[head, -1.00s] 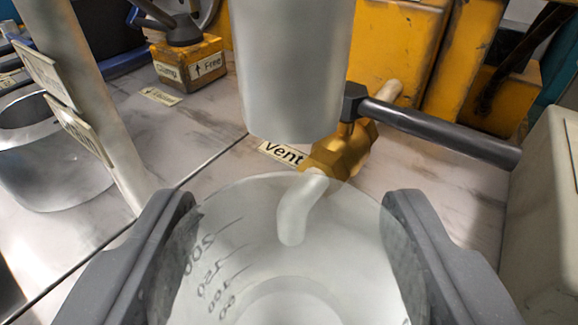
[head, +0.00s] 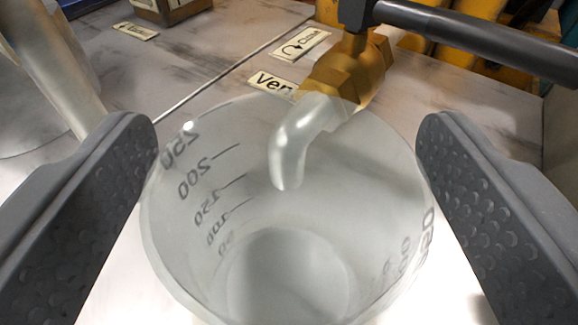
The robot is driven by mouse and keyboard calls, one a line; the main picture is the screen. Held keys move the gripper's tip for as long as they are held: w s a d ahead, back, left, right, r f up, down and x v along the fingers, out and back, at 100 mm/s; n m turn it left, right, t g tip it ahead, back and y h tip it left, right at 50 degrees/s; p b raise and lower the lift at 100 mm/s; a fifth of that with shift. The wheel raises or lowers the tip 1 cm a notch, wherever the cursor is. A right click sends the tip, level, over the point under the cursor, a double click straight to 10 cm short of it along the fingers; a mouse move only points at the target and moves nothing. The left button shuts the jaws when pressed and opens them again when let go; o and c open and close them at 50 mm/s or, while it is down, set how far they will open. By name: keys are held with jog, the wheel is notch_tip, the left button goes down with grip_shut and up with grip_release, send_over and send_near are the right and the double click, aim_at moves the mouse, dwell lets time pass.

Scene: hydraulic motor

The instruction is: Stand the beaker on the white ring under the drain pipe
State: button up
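The clear beaker (head: 330,225), with dark volume marks, is upright in the middle of the view, seen from above. The pale bent drain pipe (head: 290,150) comes from a brass valve (head: 350,75), and its end shows over the beaker's mouth. My gripper (head: 287,130) is open, with one textured finger on each side of the beaker. I cannot make out the white ring; the beaker covers the surface under the pipe.
A dark lever (head: 480,40) on the valve reaches out to the upper right, above the right finger. A metal post (head: 60,75) stands at the left. A vent label (head: 270,82) and a close label (head: 300,42) lie on the bench behind the beaker.

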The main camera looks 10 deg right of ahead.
jog(key=shift+a+r, duration=0.1)
jog(key=shift+s+r, duration=0.1)
jog(key=shift+s, duration=0.2)
jog(key=shift+v, duration=5.75)
notch_tip(320, 180, up, 28)
jog(key=w+a+y, duration=0.2)
jog(key=a+y, duration=0.1)
jog(key=s+d+r+n, duration=0.1)
jog(key=s+d+r, duration=0.1)
jog(key=s+r, duration=0.7)
jog(key=s+d+r+n, duration=0.1)
jog(key=s+d+r, duration=0.1)
jog(key=s+r, duration=0.7)
notch_tip(320, 180, up, 6)
jog(key=shift+p, duration=0.35)
